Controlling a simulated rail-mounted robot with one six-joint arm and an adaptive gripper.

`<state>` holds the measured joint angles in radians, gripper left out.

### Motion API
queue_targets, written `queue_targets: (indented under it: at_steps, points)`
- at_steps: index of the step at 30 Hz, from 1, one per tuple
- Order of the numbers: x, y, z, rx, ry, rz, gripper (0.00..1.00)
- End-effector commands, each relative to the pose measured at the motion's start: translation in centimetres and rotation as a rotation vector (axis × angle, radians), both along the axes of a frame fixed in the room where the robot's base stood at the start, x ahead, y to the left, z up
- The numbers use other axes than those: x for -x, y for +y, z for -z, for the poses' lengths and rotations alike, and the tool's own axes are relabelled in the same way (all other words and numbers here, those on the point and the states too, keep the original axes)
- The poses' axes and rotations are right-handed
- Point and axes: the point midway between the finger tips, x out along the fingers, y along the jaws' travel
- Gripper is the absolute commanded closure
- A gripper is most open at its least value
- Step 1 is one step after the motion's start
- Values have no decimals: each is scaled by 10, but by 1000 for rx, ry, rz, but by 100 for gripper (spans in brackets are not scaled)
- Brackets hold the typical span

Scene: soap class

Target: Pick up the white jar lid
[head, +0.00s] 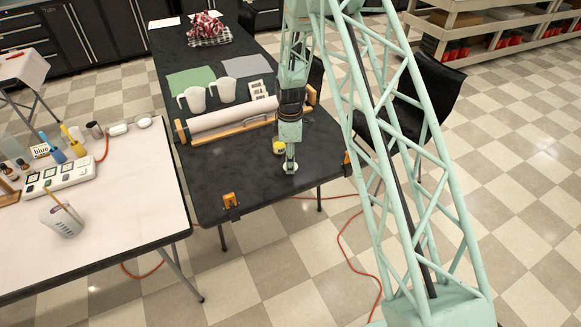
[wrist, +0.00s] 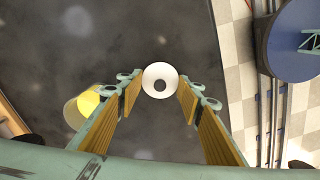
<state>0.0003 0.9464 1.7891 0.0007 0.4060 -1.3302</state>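The white jar lid (wrist: 148,80) shows in the wrist view as a pale disc with a dark round centre, lying on the dark table. My gripper (wrist: 159,90) is open, with one finger on each side of the lid and a gap to it on both sides. The fingers do not appear to touch it. In the head view the lid (head: 291,168) is a small white spot right at the tip of my gripper (head: 290,160), near the table's front right part. How far the fingertips are above the table is hard to tell.
A jar with yellow contents (wrist: 82,107) stands just outside the left finger; it also shows in the head view (head: 279,147). A paper roll on a wooden holder (head: 230,116) and white pitchers (head: 194,99) are behind.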

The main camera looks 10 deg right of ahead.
Motion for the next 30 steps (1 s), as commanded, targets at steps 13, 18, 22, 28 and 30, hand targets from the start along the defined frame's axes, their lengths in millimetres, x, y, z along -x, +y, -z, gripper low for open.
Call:
queue_targets:
  at_steps: [13,18,22,28,30]
  points:
    - [0,0,-2,0,0,0,72]
    - [0,0,-9,0,0,0,72]
    - [-1,0,-18,0,-1,0,72]
    - [0,0,-31,0,-1,0,72]
    - [-1,0,-37,0,-1,0,72]
